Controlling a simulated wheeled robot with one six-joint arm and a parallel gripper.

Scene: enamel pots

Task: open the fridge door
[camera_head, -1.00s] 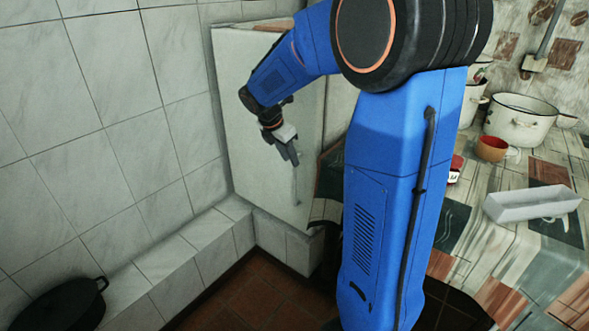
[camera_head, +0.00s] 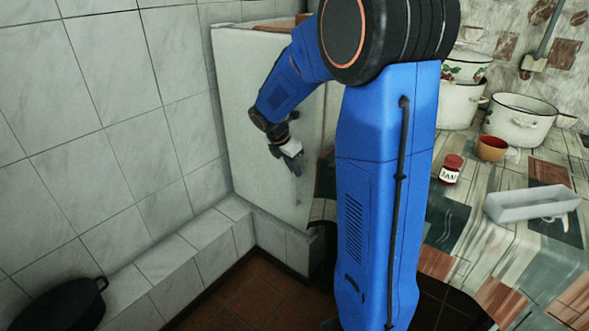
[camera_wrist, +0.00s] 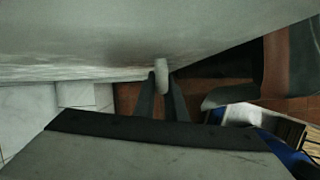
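The fridge (camera_head: 245,110) is a pale white upright box against the tiled wall in the head view. Its door looks closed. A pale, slim handle (camera_wrist: 161,72) stands out from the door (camera_wrist: 180,30) in the wrist view. My gripper (camera_head: 296,168) is at the right part of the door in the head view and covers most of the handle there. In the wrist view, the dark fingers of my gripper (camera_wrist: 161,88) lie on both sides of the handle, close against it, and look shut on it.
A black pot (camera_head: 58,308) stands at lower left. A tiled ledge (camera_head: 165,258) runs along the wall; the brown floor (camera_head: 250,298) is clear.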

